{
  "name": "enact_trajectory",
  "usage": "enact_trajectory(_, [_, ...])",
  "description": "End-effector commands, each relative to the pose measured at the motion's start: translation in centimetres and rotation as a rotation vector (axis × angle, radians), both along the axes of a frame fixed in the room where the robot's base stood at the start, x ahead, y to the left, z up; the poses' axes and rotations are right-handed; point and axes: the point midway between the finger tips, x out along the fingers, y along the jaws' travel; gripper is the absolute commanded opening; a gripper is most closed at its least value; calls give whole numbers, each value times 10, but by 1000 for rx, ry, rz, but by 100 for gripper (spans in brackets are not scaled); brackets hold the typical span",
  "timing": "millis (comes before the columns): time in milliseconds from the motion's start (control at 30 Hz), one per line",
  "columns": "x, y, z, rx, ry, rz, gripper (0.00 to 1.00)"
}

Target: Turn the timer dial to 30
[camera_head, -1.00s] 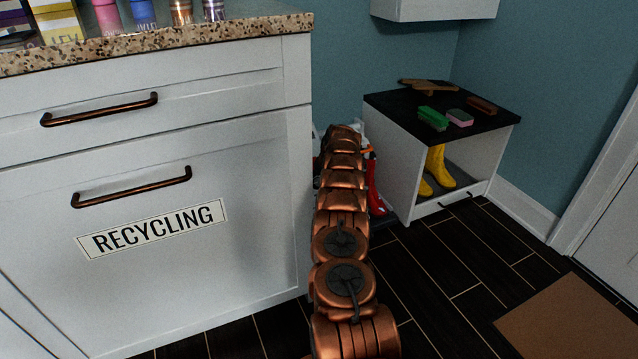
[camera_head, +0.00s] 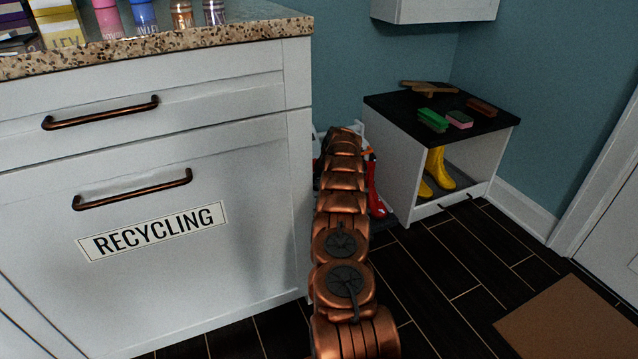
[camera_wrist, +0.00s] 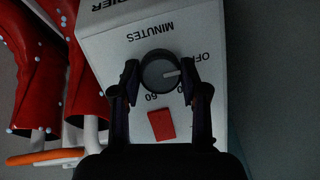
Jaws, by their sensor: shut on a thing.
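The timer dial (camera_wrist: 151,62) is a round dark knob on a pale box (camera_wrist: 105,45) in the wrist view. A white mark on its face points to the right of the picture. "OFF" is printed at its upper right, "60" below it, and "MINUTES" above it; another number at the lower right is partly covered by a finger. My gripper (camera_wrist: 160,80) is shut on the dial, one finger on each side of it. A red square (camera_wrist: 162,125) is on the box below the dial. In the head view my arm hides the gripper and dial.
Red boots with white dots (camera_wrist: 35,90) lie left of the box, near an orange-and-white item (camera_wrist: 45,156). The white recycling cabinet (camera_head: 150,280) stands close left of my arm. A bench with a black top (camera_head: 385,103) holds brushes; yellow boots (camera_head: 436,165) are inside.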

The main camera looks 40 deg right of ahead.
Motion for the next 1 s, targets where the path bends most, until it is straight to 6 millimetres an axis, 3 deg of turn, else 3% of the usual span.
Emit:
enact_trajectory(267, [-1,0,2,80,-24,-111,9])
enact_trajectory(1000, [-3,-1,-2,452,-157,-640,9])
